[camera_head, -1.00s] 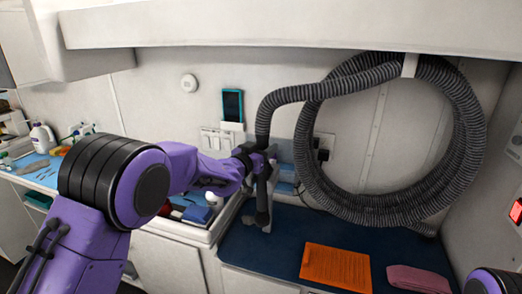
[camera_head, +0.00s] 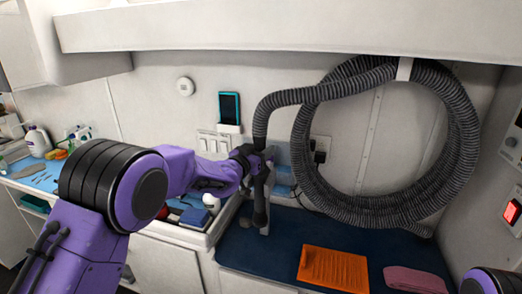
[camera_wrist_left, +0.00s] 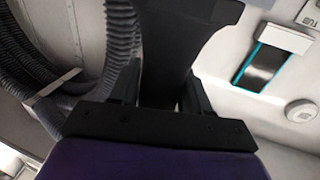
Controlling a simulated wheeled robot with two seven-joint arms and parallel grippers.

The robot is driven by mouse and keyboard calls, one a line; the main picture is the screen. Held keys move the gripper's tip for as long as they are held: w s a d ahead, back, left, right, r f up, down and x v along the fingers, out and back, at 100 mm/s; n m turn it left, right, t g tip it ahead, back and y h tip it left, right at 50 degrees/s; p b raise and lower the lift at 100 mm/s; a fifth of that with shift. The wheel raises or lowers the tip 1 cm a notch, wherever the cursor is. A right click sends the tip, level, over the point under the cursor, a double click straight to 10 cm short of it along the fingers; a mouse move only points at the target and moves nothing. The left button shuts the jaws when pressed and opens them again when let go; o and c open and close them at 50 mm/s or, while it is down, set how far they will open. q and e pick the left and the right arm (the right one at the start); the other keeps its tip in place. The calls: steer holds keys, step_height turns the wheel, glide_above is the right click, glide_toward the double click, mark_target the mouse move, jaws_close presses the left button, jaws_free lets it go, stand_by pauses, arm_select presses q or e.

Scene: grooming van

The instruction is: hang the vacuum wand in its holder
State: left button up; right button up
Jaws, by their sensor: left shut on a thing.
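The black vacuum wand (camera_head: 260,206) hangs roughly upright in front of the back wall, its upper end joined to the ribbed grey hose (camera_head: 300,95). My left gripper (camera_head: 257,161) is shut on the wand near its upper part. In the left wrist view the dark wand (camera_wrist_left: 185,45) sits between the two fingers of my gripper (camera_wrist_left: 160,90). A pale upright piece shows just behind the wand; I cannot tell whether it is the holder or whether the wand touches it. My right gripper is out of view.
The hose coil hangs on a wall strap (camera_head: 405,68) at the right. A teal-framed device (camera_head: 229,107) and switches (camera_head: 213,144) are on the wall.

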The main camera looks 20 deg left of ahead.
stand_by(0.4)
arm_select(q)
steer(key=shift+f+b, duration=0.5)
steer(key=shift+f, duration=0.15)
steer(key=o, duration=1.3)
steer(key=shift+s, duration=0.1)
steer(key=shift+c, duration=0.2)
steer(key=o, duration=0.4)
steer(key=shift+o, duration=0.2)
steer(key=shift+s, duration=0.1)
